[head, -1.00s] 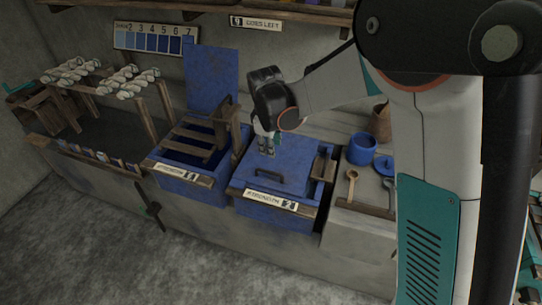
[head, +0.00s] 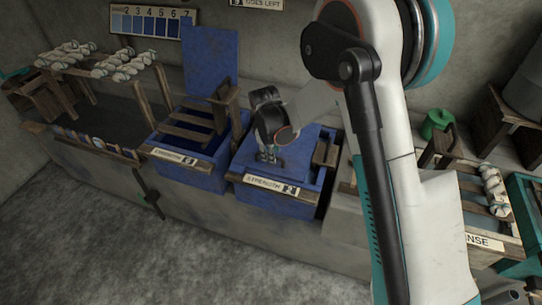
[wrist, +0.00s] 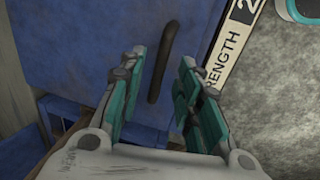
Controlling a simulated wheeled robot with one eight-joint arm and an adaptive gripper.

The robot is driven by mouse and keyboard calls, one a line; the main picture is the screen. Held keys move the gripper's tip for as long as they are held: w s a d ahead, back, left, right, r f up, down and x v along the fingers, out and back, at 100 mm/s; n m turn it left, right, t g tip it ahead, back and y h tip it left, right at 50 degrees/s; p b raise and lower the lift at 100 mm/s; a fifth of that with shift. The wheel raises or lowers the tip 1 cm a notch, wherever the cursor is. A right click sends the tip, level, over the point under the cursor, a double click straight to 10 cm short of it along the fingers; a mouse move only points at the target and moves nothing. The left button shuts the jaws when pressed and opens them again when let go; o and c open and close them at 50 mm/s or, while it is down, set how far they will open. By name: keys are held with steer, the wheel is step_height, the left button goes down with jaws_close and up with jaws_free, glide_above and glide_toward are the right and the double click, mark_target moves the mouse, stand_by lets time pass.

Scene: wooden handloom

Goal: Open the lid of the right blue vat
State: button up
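The lid's dark bar handle (wrist: 160,60) runs between and beyond my fingers in the wrist view. In the head view the handle is mostly hidden behind my gripper. My gripper (head: 268,157) points down over the front part of the lid. Its two teal-padded fingers are apart, one on each side of the handle, with gaps showing. I cannot tell whether the tips touch the lid.
The left blue vat (head: 160,147) stands open, its lid (head: 212,60) upright behind and a wooden rack in it. A small wooden block (head: 326,152) lies on the right vat's right side. A rinse station (head: 485,240) stands at the right. The floor in front is clear.

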steer(key=shift+w+f, duration=0.1)
steer(key=shift+f, duration=0.5)
jaws_close()
steer(key=shift+d, duration=0.1)
